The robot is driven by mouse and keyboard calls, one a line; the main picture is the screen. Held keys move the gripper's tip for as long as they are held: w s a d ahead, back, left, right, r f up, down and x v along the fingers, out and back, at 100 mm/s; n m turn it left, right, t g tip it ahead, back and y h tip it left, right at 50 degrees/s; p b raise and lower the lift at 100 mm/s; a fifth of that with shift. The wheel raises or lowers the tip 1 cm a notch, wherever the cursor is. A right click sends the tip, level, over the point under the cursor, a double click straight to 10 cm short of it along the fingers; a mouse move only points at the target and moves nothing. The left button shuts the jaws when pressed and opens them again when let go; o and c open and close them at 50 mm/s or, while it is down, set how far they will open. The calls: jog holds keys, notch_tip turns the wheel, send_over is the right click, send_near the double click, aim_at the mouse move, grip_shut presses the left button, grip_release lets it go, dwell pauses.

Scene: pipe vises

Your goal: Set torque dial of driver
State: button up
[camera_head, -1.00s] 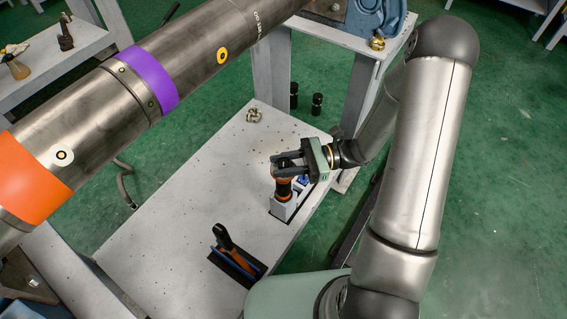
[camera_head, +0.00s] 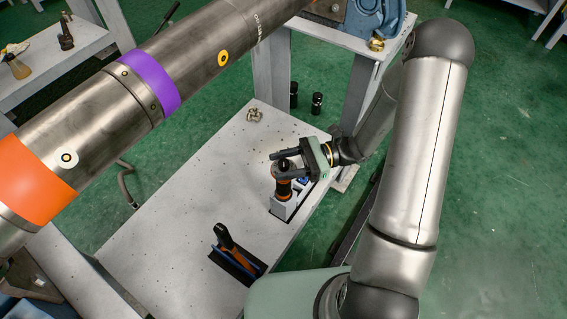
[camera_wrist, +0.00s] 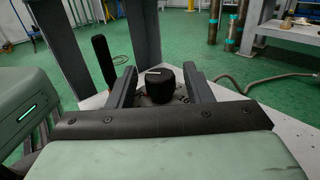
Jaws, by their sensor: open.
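The driver (camera_head: 284,187), dark with orange bands, stands upright in a light grey holder (camera_head: 283,207) near the right edge of the white table. My gripper (camera_head: 287,162) is open at the driver's top end, with one finger on either side of it in the picture. In the wrist view a black round dial (camera_wrist: 161,82) with a white line mark sits between the two fingers of my gripper (camera_wrist: 160,72). Gaps show between the dial and both fingers.
The white table (camera_head: 190,210) has much bare surface left of the driver. A small metal fitting (camera_head: 254,115) lies at the back. A large banded pipe (camera_head: 120,105) crosses above the table.

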jog(key=w+d+p, duration=0.2)
jog(key=w+d, duration=0.1)
jog(key=d, duration=1.4)
jog(key=s+a+r+n+t+h+p, duration=0.1)
jog(key=s+r+n+h+p, duration=0.4)
jog(key=r, duration=0.7)
jog(key=s+a+r+n+t+h+p, duration=0.1)
jog(key=s+a+r+n+h+p, duration=0.2)
jog(key=r+p, duration=0.7)
jog(key=s+a+r+n+t+h+p, duration=0.1)
jog(key=s+a+r+n+h+p, duration=0.2)
jog(key=s+r+n+h+p, duration=0.5)
notch_tip(320, 180, up, 7)
jog(key=shift+r+t+h, duration=0.15)
jog(key=shift+t+h, duration=0.15)
jog(key=shift+h, duration=0.5)
